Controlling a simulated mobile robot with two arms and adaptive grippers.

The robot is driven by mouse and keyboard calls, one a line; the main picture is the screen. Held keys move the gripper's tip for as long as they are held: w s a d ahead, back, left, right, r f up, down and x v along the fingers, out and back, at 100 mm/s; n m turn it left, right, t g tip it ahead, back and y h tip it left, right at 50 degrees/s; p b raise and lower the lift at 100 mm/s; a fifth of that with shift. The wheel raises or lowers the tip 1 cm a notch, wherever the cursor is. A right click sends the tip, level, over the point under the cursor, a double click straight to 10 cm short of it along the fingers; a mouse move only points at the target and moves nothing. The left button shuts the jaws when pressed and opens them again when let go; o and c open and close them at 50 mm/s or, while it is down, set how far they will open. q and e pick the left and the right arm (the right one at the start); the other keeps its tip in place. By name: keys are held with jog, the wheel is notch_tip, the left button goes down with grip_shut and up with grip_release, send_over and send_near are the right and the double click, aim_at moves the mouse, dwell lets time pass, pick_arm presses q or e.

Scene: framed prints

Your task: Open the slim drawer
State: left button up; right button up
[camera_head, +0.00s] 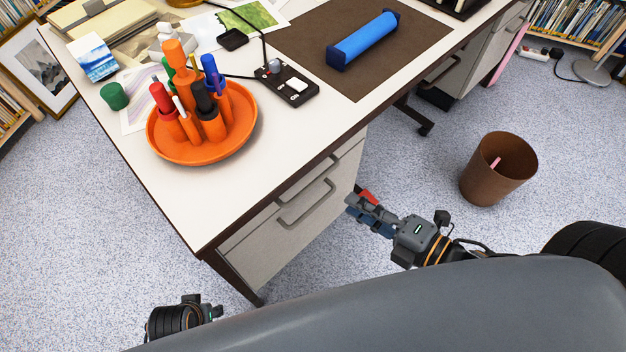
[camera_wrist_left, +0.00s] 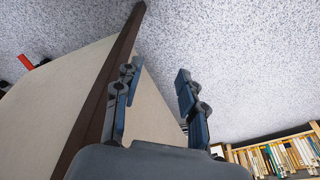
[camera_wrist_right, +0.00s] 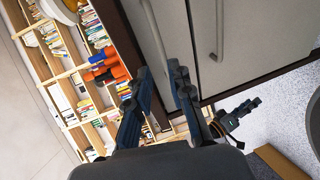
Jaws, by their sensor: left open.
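The desk's light-grey drawer unit shows in the head view, with a slim drawer front (camera_head: 321,166) just under the desktop and a taller drawer (camera_head: 318,222) below. The bar handle (camera_head: 306,204) is on the unit's front; a bar handle (camera_wrist_right: 219,30) also shows in the right wrist view. My right gripper (camera_head: 361,208) is beside the unit's right end, apart from the handles. Its fingers (camera_wrist_right: 160,70) stand partly apart with nothing between them. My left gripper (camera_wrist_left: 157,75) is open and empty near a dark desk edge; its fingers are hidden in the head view.
The desktop (camera_head: 225,200) holds an orange tray (camera_head: 158,145) of pens and a blue roll (camera_head: 362,40) on a brown mat. A brown bin (camera_head: 499,170) stands on the floor at right. Speckled floor is clear around the desk's front corner.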

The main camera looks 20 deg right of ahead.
aim_at(315, 182)
pick_arm(q)
jog(key=r, duration=0.1)
jog(key=r+b, duration=0.1)
jog(key=r, duration=0.3)
jog(key=shift+w+a+r, duration=0.2)
jog(key=shift+w, duration=0.2)
pick_arm(e)
jog(key=x, duration=1.1)
jog(key=shift+w+f, duration=0.1)
jog(key=shift+c, duration=0.3)
grip_shut()
